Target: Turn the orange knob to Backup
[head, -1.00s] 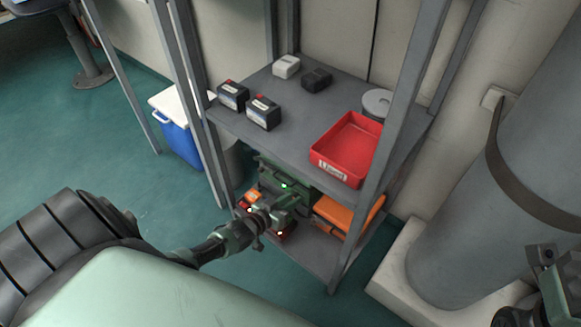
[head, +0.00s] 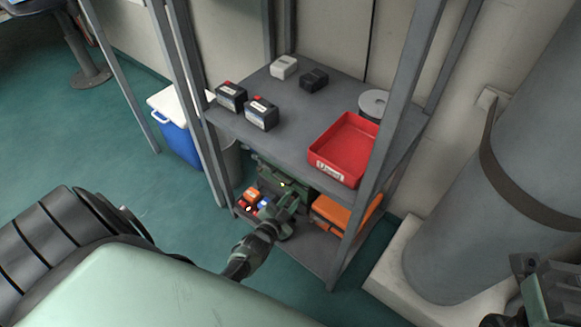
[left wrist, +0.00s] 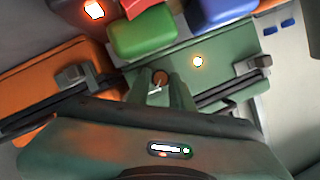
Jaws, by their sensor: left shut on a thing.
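In the left wrist view, a small round orange-brown knob (left wrist: 160,77) shows at the tips of my left gripper (left wrist: 166,84). The fingers are close together and shut on it. A small white mark shows just below it. The knob sits by a green case (left wrist: 222,75) with a glowing light. In the head view my left gripper (head: 287,207) reaches between the shelves to the lower level and hides the knob. The Backup label cannot be made out. Part of my right arm shows at the right edge of the head view; its jaw opening is unclear.
Orange cases (head: 343,216) lie on the lower shelf right of my left gripper. Green (left wrist: 142,34) and blue (left wrist: 218,10) pieces lie close beyond the fingers. The upper shelf (head: 290,113) holds a red bin (head: 343,148) and batteries. A grey post (head: 380,150) stands in front.

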